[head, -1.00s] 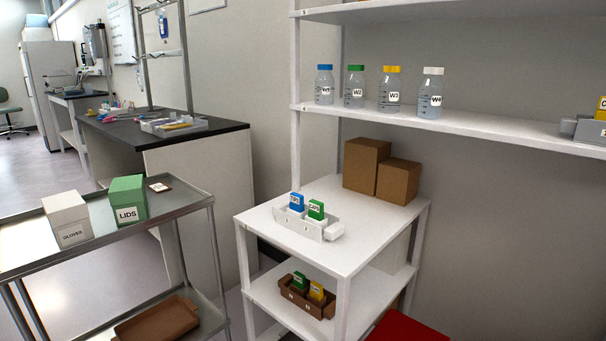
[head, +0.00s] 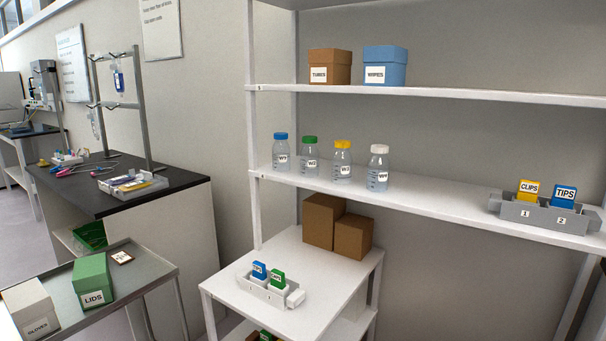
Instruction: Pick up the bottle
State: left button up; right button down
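Several clear bottles stand upright in a row on the middle shelf (head: 430,202) of the white rack. From left to right they are a blue-capped bottle (head: 281,155), a green-capped bottle (head: 310,158), a yellow-capped bottle (head: 342,161) and a white-capped bottle (head: 378,172). Each has a W label; the numbers are too small to read surely. Which one the task means cannot be told from the picture. Neither of my grippers is in the head view.
Brown boxes (head: 322,220) stand on the lower white table (head: 225,287), below the bottles. A grey holder (head: 545,214) with CLIPS and TIPS boxes sits at the shelf's right. The shelf between is clear. A metal cart (head: 150,270) with GLOVES and LIDS boxes is at left.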

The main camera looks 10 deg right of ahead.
aim_at(342, 159)
jog(key=z, duration=0.45)
jog(key=j+z, duration=0.15)
jog(key=z, duration=0.3)
jog(key=j+z, duration=0.15)
jog(key=z, duration=0.3)
jog(key=i+j+z, duration=0.1)
jog(key=z, duration=0.35)
jog(key=j+z, duration=0.35)
jog(key=k+j+z, duration=0.45)
jog(key=j, duration=0.2)
jog(key=j+z, duration=0.1)
jog(key=j, duration=0.3)
jog(key=k, duration=0.05)
